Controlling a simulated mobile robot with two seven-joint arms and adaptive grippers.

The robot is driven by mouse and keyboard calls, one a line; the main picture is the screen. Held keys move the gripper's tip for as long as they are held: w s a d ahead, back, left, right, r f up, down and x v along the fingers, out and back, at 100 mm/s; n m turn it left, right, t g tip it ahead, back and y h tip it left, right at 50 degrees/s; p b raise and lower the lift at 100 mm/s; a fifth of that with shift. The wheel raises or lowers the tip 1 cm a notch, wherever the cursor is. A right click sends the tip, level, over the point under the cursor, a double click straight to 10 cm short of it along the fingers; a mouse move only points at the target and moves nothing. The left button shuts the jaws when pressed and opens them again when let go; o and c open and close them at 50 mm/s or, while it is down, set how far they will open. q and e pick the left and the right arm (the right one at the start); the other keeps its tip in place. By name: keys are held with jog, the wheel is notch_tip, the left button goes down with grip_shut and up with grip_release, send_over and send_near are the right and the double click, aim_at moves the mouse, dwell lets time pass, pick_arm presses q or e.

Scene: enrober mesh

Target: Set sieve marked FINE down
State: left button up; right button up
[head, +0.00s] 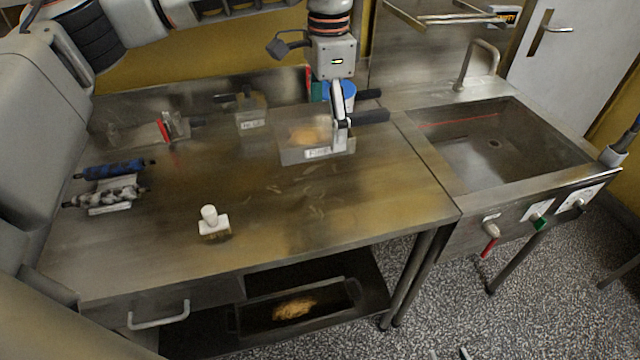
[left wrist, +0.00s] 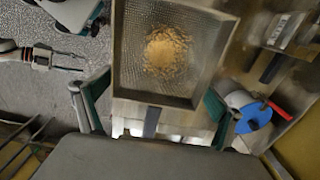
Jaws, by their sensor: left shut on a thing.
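My left gripper (head: 341,118) is shut on a square mesh sieve (head: 290,155) with a pale label on its front. The label is too small to read. Brown crumbs lie on its mesh. The sieve is over the right part of the steel table (head: 350,200); I cannot tell whether it touches the top. In the left wrist view the sieve (left wrist: 127,50) fills the top middle, with the crumbs heaped on it. What looks like my right gripper (left wrist: 82,60) is at the left of that view, fingers apart and empty, over the floor.
A second labelled container (head: 250,120) stands to the left of the sieve. A white-handled brush (head: 212,224) and two rollers (head: 113,169) are on the table. A blue round thing (head: 348,90) is behind the gripper. The sink (head: 490,145) is right. The table's front middle is clear.

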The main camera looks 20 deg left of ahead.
pick_arm(q)
jog(key=p, duration=0.1)
send_over(325, 195)
notch_tip(325, 195, down, 14)
jog(key=shift+r, duration=0.2)
notch_tip(325, 195, down, 3)
jog(key=shift+s+f+p, duration=0.1)
jog(key=shift+f+p, duration=0.05)
jog(key=shift+p, duration=0.3)
jog(key=shift+f, duration=0.3)
jog(key=shift+d, duration=0.1)
jog(key=shift+f, duration=0.15)
jog(key=o, duration=0.9)
jog(key=shift+c, duration=0.2)
